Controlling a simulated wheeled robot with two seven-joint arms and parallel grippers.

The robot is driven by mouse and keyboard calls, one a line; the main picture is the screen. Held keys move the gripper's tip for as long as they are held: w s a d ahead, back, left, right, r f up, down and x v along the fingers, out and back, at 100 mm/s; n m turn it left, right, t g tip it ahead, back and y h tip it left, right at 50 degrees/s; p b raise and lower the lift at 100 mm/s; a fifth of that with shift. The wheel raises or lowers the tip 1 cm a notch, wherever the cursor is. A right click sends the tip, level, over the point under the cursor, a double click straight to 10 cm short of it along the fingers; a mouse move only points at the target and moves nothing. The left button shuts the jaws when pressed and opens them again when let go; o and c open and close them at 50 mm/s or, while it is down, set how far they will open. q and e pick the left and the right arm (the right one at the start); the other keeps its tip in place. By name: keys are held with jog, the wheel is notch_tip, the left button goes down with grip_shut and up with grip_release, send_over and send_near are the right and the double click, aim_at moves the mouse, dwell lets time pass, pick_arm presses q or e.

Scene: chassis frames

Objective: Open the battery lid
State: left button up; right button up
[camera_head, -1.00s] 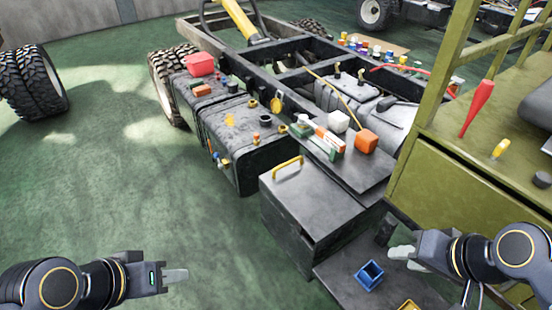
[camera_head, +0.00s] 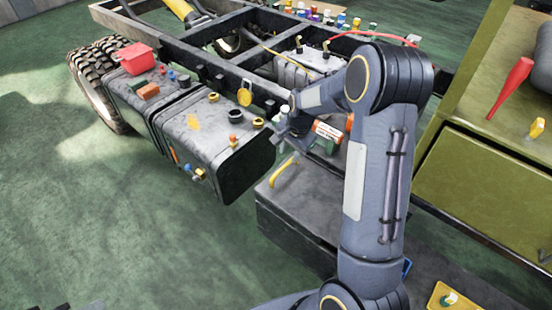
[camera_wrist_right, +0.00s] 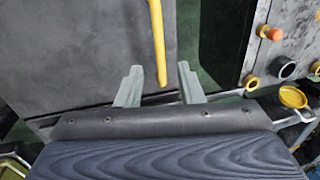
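The battery box lid (camera_head: 318,205) is a flat dark grey top, closed, in the lower middle of the head view. Its yellow handle (camera_head: 284,171) stands near the left edge; my arm covers the lid's right part. My right gripper (camera_head: 290,132) hangs just beyond the handle, partly hidden by its own wrist. In the right wrist view my right gripper (camera_wrist_right: 159,86) is open, with the near end of the yellow handle (camera_wrist_right: 158,42) between its fingertips and gaps on both sides. The grey lid (camera_wrist_right: 85,50) fills the left there. My left gripper is out of view.
A black tank (camera_head: 215,140) with caps stands close left of the box. An orange and white part (camera_head: 328,131) lies behind my wrist. The olive cabinet (camera_head: 490,185) bounds the right side. Green floor (camera_head: 110,220) at left is clear.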

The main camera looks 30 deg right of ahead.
aim_at(285, 166)
jog(key=f, duration=0.4)
jog(key=w+f, duration=0.1)
jog(key=f, duration=0.1)
jog(key=shift+a, duration=0.25)
jog(key=shift+c, duration=0.4)
grip_shut()
jog(key=shift+r, duration=0.1)
